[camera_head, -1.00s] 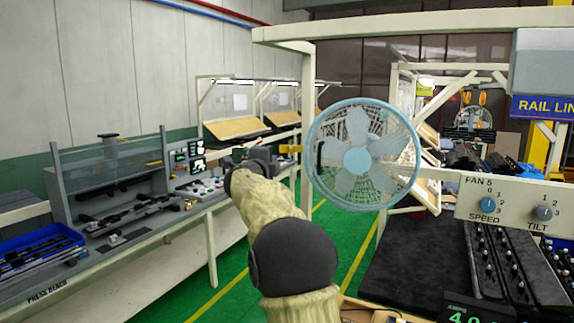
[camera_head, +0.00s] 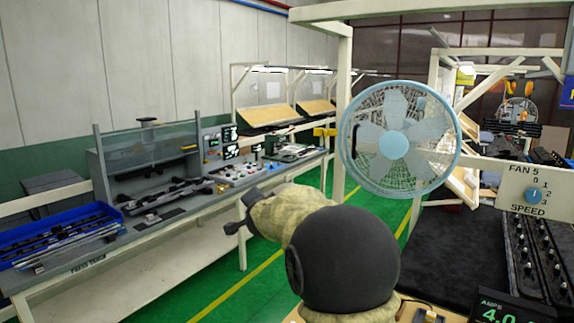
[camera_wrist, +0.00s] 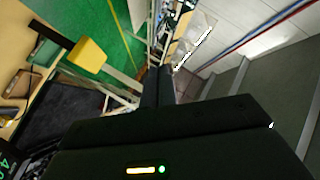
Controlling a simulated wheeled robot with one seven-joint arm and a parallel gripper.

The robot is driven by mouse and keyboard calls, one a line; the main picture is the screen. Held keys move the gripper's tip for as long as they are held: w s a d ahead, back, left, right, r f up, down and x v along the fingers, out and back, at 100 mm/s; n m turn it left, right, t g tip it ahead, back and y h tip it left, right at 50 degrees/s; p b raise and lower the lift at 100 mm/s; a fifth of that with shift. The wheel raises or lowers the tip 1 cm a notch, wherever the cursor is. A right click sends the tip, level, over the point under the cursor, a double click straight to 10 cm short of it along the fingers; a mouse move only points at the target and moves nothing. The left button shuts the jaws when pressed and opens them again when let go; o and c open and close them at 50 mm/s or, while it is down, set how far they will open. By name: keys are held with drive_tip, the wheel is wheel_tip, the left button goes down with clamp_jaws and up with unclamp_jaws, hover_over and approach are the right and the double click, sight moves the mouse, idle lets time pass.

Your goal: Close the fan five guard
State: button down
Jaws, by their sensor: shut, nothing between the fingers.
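The fan (camera_head: 393,145) hangs at a pale post, right of centre in the head view. Its round light-blue guard (camera_head: 455,165) faces me, with a dark handle (camera_head: 355,141) near its left rim. I cannot tell whether the guard sits fully against the fan. A yellow piece (camera_head: 325,132) sticks out from the post left of the guard. My gripper (camera_head: 235,228) is lower left of the fan, well apart from it, over the aisle side. In the wrist view my gripper's dark fingers (camera_wrist: 158,85) are together and empty; the guard is not visible there.
The FAN 5 panel (camera_head: 520,190) with its speed knob stands at right. A press bench (camera_head: 150,255) with a blue tray (camera_head: 60,232) runs along the left. A green aisle (camera_head: 265,285) lies between. The wrist view shows a yellow block (camera_wrist: 87,55) on a pale bar.

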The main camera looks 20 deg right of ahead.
drive_tip(key=s+a+f+n+g+y+b, duration=0.1)
drive_tip(key=s+a+f+n+g+y, duration=0.1)
drive_tip(key=s+a+f+n, duration=0.35)
drive_tip(key=s+a+f+n+g+y, duration=0.2)
drive_tip(key=s+f+g, duration=0.1)
drive_tip(key=s+f, duration=0.55)
drive_tip(key=s+a+f+n+g, duration=0.1)
drive_tip(key=s+f+n+g, duration=0.2)
drive_tip(key=s+f, duration=0.3)
drive_tip(key=s+a+f+n+g+b, duration=0.1)
drive_tip(key=s+f+n+g, duration=0.2)
drive_tip(key=s+f, duration=0.4)
drive_tip(key=s, duration=0.6)
drive_tip(key=shift+s+f, duration=0.2)
drive_tip(key=shift+s, duration=0.05)
